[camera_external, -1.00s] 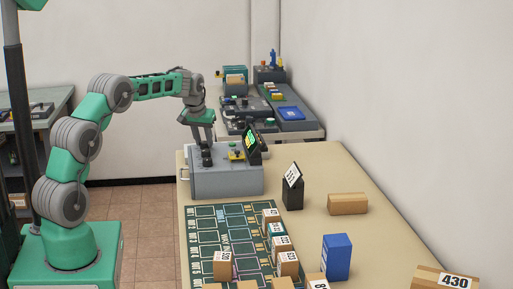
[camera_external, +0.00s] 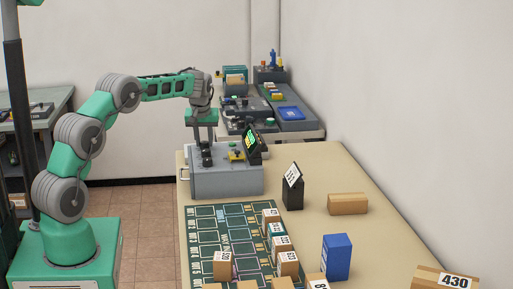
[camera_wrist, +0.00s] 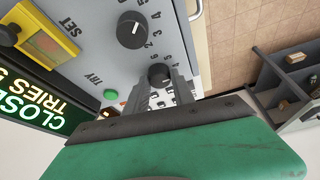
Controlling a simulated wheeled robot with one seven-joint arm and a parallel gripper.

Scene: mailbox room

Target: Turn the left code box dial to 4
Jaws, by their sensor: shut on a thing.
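The grey code box (camera_external: 228,181) stands at the far end of the long table. In the wrist view, its panel (camera_wrist: 95,50) has two black dials ringed by numbers. My gripper (camera_wrist: 165,97) is shut on the left dial (camera_wrist: 159,73), with its fingers on either side of the knob. The right dial (camera_wrist: 134,29) is free beside it, with a white mark on top. The setting of the held dial is too small and too covered to read. In the external view, my gripper (camera_external: 206,145) points straight down onto the box top.
The panel also has a green button (camera_wrist: 110,94) by TRY and a yellow SET unit (camera_wrist: 42,30). A black sign (camera_external: 292,188) and cartons stand on the table (camera_external: 330,170) nearby.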

